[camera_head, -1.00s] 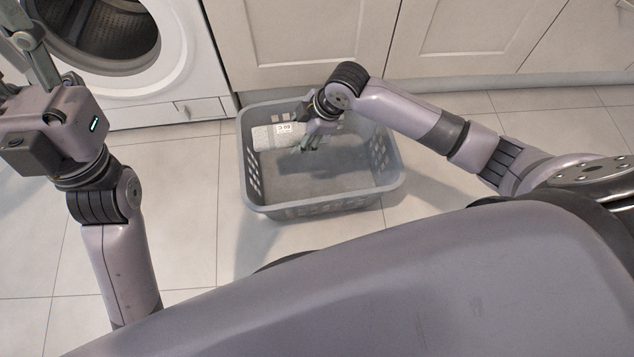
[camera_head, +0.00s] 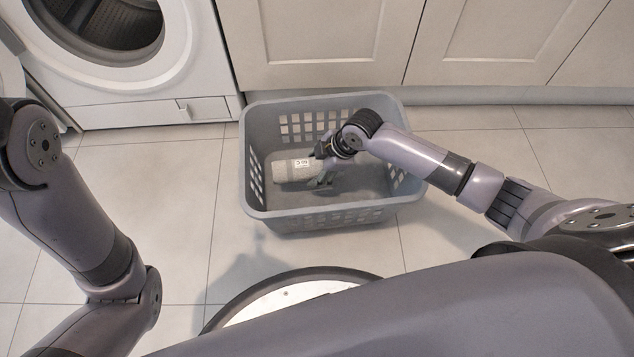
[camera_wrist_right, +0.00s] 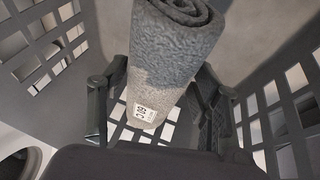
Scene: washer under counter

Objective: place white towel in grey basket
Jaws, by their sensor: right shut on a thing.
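The white towel (camera_head: 292,170) is rolled up and carries a small label. It is inside the grey basket (camera_head: 335,214), low near its left side. My right gripper (camera_head: 324,172) reaches down into the basket and is shut on the towel's right end. In the right wrist view the towel (camera_wrist_right: 172,55) shows as a roll between the two fingers of my right gripper (camera_wrist_right: 160,100), with the basket's slotted walls (camera_wrist_right: 285,110) around. I cannot tell whether the towel touches the basket floor. My left arm shows at the left of the head view, but its gripper is not in view.
The washer (camera_head: 150,75) stands at the back left with its round door opening showing. Beige cupboards (camera_head: 320,45) stand behind the basket. The tiled floor (camera_head: 460,235) is clear to the right of the basket.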

